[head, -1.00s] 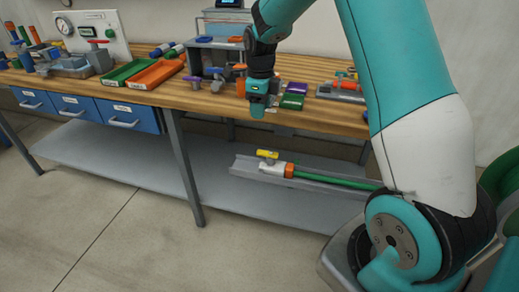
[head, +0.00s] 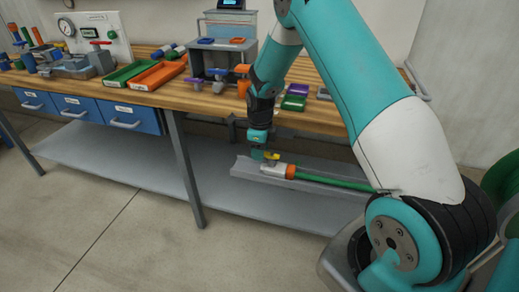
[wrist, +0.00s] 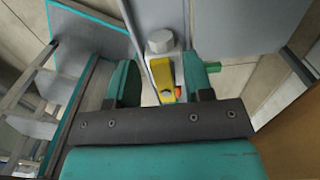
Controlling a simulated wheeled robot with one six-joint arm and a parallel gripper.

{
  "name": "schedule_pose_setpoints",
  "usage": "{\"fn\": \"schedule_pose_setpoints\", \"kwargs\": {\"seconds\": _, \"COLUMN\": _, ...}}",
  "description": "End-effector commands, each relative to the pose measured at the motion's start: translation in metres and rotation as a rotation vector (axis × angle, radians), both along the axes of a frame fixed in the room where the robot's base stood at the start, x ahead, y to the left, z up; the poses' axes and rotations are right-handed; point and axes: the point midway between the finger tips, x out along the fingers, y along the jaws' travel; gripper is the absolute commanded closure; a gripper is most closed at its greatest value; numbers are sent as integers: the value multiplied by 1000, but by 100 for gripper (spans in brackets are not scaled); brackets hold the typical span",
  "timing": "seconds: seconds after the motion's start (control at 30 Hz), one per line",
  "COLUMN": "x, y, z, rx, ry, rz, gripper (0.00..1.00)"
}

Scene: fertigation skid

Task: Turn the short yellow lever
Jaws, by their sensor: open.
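The short yellow lever (head: 272,155) sits on top of a white valve (head: 272,170) with an orange collar, on the lower shelf. In the wrist view the yellow lever (wrist: 161,75) lies between the two teal fingers, closer to the right one. My gripper (head: 258,154) points down at the lever and is open. It also shows in the wrist view (wrist: 162,80), with a finger on each side of the lever. I cannot tell whether either finger touches it.
A green hose (head: 335,182) leads right from the valve along a grey channel (head: 310,192). The wooden workbench top (head: 215,96) is above the shelf, with trays and fittings on it. A bench leg (head: 186,170) stands left of the valve. The lower shelf (head: 120,165) is clear at left.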

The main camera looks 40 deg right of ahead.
Motion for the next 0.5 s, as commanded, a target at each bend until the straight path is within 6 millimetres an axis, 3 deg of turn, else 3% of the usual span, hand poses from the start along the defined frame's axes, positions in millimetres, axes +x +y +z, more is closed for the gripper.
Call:
{"fn": "schedule_pose_setpoints", "kwargs": {"seconds": 0.1, "x": 0, "y": 0, "z": 0, "rx": 0, "ry": 0, "rz": 0, "gripper": 55}}
{"fn": "schedule_pose_setpoints", "kwargs": {"seconds": 0.3, "x": 0, "y": 0, "z": 0, "rx": 0, "ry": 0, "rz": 0, "gripper": 100}}
{"fn": "schedule_pose_setpoints", "kwargs": {"seconds": 0.5, "x": 0, "y": 1, "z": 1, "rx": 1, "ry": 1, "rz": 6, "gripper": 100}}
